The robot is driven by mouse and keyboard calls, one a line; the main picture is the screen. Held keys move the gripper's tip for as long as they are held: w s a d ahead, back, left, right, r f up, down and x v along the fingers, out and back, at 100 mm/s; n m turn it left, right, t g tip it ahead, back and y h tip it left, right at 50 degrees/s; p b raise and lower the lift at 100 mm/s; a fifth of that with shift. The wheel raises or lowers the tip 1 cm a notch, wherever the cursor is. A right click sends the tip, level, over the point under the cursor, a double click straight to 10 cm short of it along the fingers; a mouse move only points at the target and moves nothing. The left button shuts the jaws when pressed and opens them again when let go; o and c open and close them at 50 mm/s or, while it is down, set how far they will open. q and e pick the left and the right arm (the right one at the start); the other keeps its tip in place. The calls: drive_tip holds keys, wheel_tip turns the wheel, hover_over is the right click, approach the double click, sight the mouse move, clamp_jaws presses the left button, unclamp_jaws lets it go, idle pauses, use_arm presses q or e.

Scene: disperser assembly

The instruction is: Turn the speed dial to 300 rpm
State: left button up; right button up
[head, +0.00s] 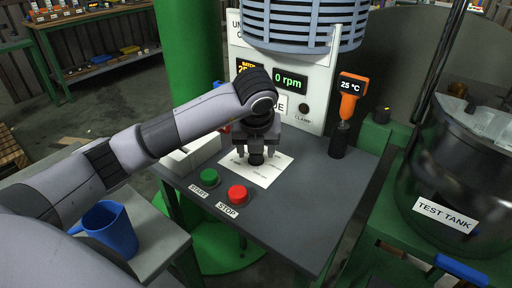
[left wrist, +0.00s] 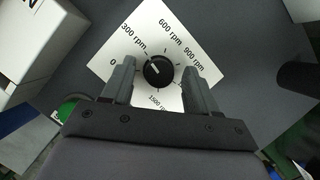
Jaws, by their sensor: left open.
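The black speed dial (left wrist: 159,71) sits on a white scale sheet (left wrist: 140,45) marked from 0 to 1500 rpm. In the left wrist view its white pointer line aims up and left, toward the 300 rpm label. My left gripper (left wrist: 161,75) is open, with one finger on each side of the dial and a visible gap to each. In the head view my left gripper (head: 257,157) is above the sheet (head: 262,170), pointing down over the dial. The display (head: 290,81) reads 0 rpm. My right gripper is out of view.
A green START button (head: 209,177) and a red STOP button (head: 237,194) are at the front of the grey table (head: 310,215). An orange thermometer (head: 351,88) reading 25 °C stands at right. A blue jug (head: 109,230) and the test tank (head: 450,180) flank the table.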

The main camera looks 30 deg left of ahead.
sight(256, 171)
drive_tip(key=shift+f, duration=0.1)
use_arm(q)
drive_tip(key=v, duration=0.7)
idle(0.4)
